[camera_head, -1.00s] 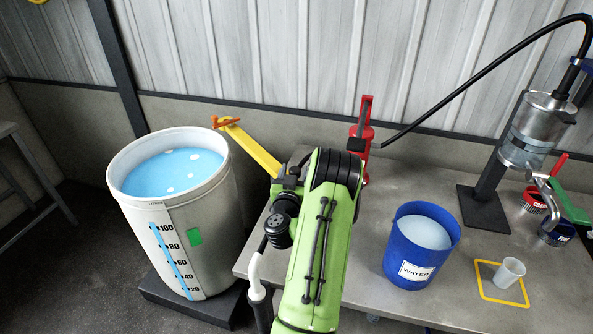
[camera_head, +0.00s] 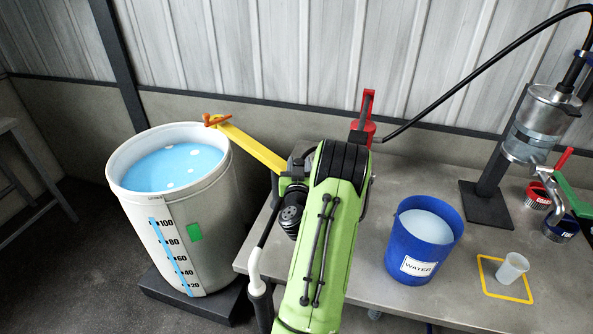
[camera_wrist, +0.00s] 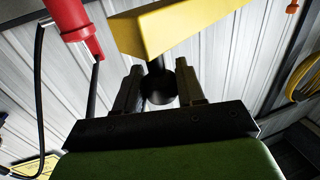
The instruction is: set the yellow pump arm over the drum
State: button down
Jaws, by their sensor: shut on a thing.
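The yellow pump arm (camera_head: 252,145) slants from beside my green arm up and left to an orange tip (camera_head: 216,120). In the picture the tip lies at the back right rim of the white drum (camera_head: 205,240), which holds blue liquid. I cannot tell whether the tip is inside the rim. In the wrist view the yellow pump arm (camera_wrist: 180,25) passes just beyond my gripper (camera_wrist: 160,74). The gripper's fingers are shut on a black round handle (camera_wrist: 158,88) under the yellow arm.
A red pump body (camera_head: 363,130) with a black hose stands on the bench (camera_head: 385,180) behind my arm. A blue water bucket (camera_head: 422,245), a clear cup (camera_head: 512,268) and a metal column (camera_head: 540,125) stand to the right. A wall (camera_head: 270,50) closes the back.

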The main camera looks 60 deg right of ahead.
jog(key=shift+s+d+r+n+t+y+b, duration=0.1)
jog(key=shift+d+n+t+y+b, duration=1.05)
jog(key=shift+b, duration=0.8)
jog(key=shift+s+d+f+n+t+y+b, duration=0.1)
jog(key=shift+d+n+t+y+b, duration=0.7)
jog(key=shift+t+b, duration=0.85)
jog(key=shift+s+d+r+n+t+y+b, duration=0.1)
jog(key=shift+d+n+t+y+b, duration=0.9)
jog(key=shift+b, duration=1.3)
jog(key=shift+a, duration=0.2)
jog(key=c, duration=0.8)
grip_release()
jog(key=shift+d, duration=0.1)
jog(key=b+v, duration=0.1)
jog(key=v, duration=0.7)
jog(key=b+v, duration=0.1)
jog(key=v, duration=0.6)
jog(key=shift+s+a+r, duration=0.15)
jog(key=shift+s+a, duration=0.15)
